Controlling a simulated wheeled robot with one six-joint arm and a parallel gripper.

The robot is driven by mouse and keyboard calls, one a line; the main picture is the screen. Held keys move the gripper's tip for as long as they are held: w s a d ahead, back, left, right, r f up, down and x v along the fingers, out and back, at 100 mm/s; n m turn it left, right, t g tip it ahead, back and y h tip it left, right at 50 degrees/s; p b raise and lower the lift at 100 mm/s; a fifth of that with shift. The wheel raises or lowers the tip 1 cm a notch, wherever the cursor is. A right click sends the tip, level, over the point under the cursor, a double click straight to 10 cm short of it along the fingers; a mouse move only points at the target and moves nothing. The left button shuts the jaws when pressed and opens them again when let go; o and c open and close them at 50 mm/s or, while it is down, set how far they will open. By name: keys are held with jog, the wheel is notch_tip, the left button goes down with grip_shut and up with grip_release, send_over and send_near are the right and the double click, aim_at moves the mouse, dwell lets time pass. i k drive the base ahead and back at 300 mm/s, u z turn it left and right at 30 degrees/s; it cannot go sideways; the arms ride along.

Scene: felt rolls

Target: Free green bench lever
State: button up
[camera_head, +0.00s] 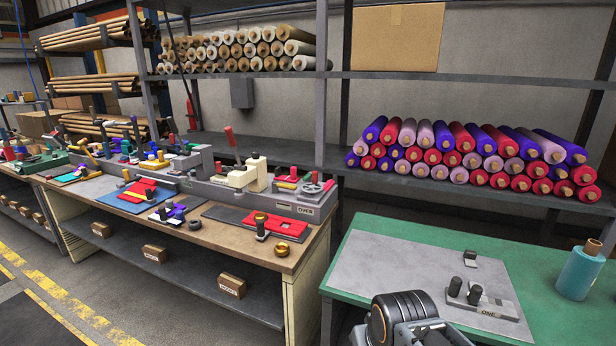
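The green bench (385,230) stands at the lower right, with a grey plate (400,262) on its top. On the plate is a light grey block (492,308) marked "ONE", with two dark upright knobs (464,290) at its left end. A small dark and pale piece (470,259) sits behind it on the plate. I cannot tell which of these parts is the lever. A black ribbed joint of my arm shows at the bottom edge, in front of the bench. My gripper's fingers do not show.
A teal roll (580,274) stands upright at the bench's right. A wooden workbench (200,238) at left holds several tools, levers and a brass knob (282,250). A shelf behind holds coloured felt rolls (470,152). The green bench's left rear is clear.

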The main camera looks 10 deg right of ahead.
aim_at(308, 177)
jog(key=k, duration=0.35)
jog(key=u, duration=1.45)
jog(key=i, duration=1.55)
jog(key=z, duration=0.75)
jog(key=i, duration=1)
jog(key=z, duration=0.9)
